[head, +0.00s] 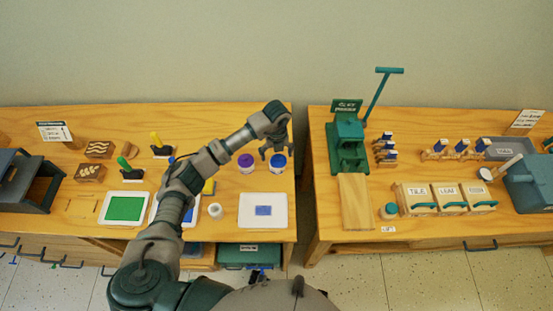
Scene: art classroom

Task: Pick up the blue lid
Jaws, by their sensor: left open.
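The blue lid (278,160) is the round blue top of a small white jar (278,169) near the right end of the left table. My left gripper (273,151) hangs open and empty just above and behind the blue lid, fingers pointing down. I cannot tell whether the fingers touch the lid. My right gripper is not in view.
A similar jar with a purple top (246,160) stands close on the left. In front lies a white tray (263,223) with a blue patch, beside a small white jar (215,211). A gap separates this table from the right table (323,200).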

